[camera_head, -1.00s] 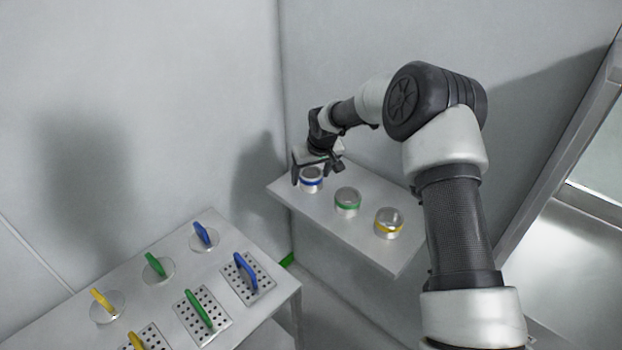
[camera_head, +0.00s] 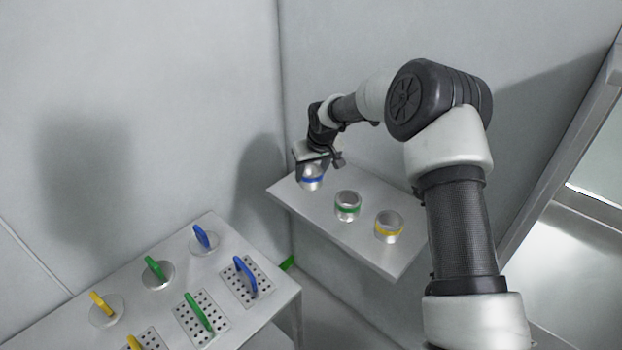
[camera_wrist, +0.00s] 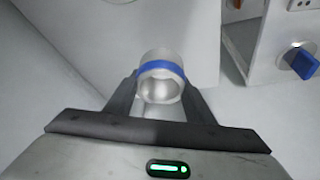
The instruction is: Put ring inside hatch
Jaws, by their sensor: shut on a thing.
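A metal ring with a blue band (camera_head: 312,180) stands at the far left end of the small shelf. My gripper (camera_head: 314,170) is around it from above. In the wrist view the blue-banded ring (camera_wrist: 161,78) sits between the two fingers of my gripper (camera_wrist: 160,92), which are shut on its sides. A green-banded ring (camera_head: 347,206) and a yellow-banded ring (camera_head: 388,226) stand beside it on the shelf. The hatch is not clearly identifiable; a framed opening (camera_head: 590,190) shows at the right edge.
The small shelf (camera_head: 365,248) stands against the wall. A table (camera_head: 262,312) at the lower left bears round lids and perforated plates with blue, green and yellow handles. My arm spans the right side in front of the framed opening.

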